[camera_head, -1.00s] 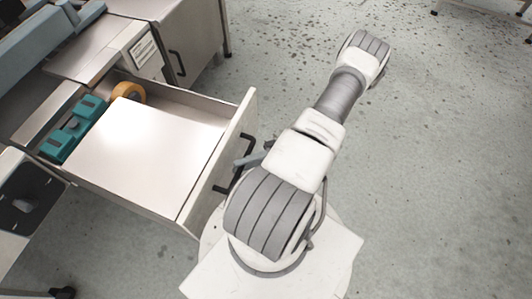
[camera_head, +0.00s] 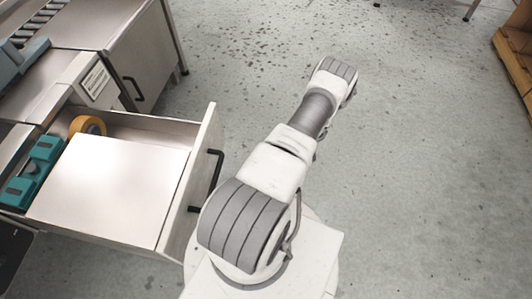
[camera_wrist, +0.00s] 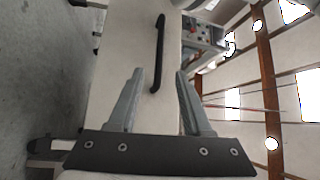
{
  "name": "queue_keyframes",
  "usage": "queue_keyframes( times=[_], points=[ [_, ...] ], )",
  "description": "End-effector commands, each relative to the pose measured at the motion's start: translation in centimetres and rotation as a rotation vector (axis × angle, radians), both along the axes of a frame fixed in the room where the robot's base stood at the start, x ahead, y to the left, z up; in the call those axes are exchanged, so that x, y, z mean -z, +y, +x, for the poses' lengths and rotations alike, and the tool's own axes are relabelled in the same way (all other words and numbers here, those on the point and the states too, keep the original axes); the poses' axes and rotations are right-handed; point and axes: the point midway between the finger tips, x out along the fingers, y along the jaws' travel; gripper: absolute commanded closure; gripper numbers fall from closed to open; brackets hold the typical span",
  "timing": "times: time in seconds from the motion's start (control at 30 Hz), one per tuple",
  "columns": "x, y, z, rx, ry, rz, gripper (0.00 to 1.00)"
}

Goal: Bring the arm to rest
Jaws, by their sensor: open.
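My gripper (camera_wrist: 158,75) shows in the wrist view with its two grey fingers apart and nothing between them. A dark bar handle on a pale front panel (camera_wrist: 115,55) appears beyond the fingertips, and I cannot tell whether they touch it. In the head view my arm (camera_head: 270,170) stretches away over the floor, to the right of the open drawer (camera_head: 190,190). My gripper does not show in the head view.
The drawer is pulled out, with a black handle (camera_head: 212,172) close to my arm. Inside are a pale flat panel (camera_head: 110,185), a teal object (camera_head: 35,170) and an orange tape roll (camera_head: 88,126). A wooden rack (camera_head: 515,60) stands far right. The floor (camera_head: 420,170) between is clear.

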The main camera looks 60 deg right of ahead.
Motion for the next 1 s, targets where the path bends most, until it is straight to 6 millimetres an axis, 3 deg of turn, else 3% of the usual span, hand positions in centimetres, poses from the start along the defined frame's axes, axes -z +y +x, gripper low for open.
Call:
queue_keyframes(
  times=[0.2, 0.8, 1.0],
  points=[
    [0.1, -0.8, -0.5, 0.001, 0.0, 0.0, 0.5],
    [0.1, -0.8, -0.4, -0.002, 0.002, -0.002, 0.5],
    [-1.5, -1.3, 0.9, -0.076, 0.07, -0.049, 0.5]
  ],
)
